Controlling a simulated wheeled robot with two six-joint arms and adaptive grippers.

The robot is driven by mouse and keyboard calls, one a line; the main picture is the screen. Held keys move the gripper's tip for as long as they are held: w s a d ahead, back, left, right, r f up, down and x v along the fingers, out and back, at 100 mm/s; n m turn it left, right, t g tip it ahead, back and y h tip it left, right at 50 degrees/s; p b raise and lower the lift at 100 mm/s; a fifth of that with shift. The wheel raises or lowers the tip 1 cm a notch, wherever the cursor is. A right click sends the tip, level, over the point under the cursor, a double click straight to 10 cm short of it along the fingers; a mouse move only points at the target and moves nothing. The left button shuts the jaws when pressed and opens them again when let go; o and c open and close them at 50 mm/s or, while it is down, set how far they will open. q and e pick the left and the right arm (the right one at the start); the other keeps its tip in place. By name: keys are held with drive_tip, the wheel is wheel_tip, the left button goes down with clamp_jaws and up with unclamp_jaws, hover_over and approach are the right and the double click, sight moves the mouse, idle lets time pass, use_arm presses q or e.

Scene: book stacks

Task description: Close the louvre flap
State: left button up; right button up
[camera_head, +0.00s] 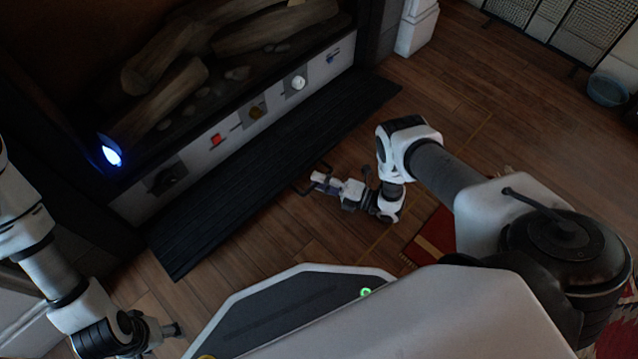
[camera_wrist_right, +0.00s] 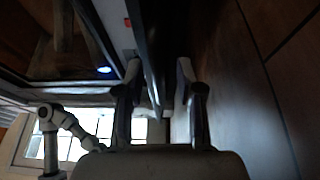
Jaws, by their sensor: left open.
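The louvre flap (camera_head: 265,170) is a long black ridged panel, swung down and lying open in front of the fireplace's control strip. My right gripper (camera_head: 312,178) is open, close to the flap's outer edge. In the right wrist view, the fingers of my right gripper (camera_wrist_right: 158,68) are spread. The dark edge of the flap (camera_wrist_right: 154,50) shows between them; I cannot tell whether it lies inside the jaws. My left gripper (camera_head: 172,332) is at the lower left, away from the flap, partly hidden by its own wrist.
The fireplace control strip (camera_head: 240,120) carries a red switch (camera_head: 216,139) and several knobs. Logs (camera_head: 165,90) and a blue-white light (camera_head: 111,155) are above it. Wooden floor (camera_head: 500,110) is free to the right. A blue bowl (camera_head: 606,90) stands at the far right.

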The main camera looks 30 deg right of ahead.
drive_tip(key=shift+w+a, duration=0.1)
drive_tip(key=shift+w, duration=0.05)
clamp_jaws()
drive_tip(key=shift+r, duration=0.1)
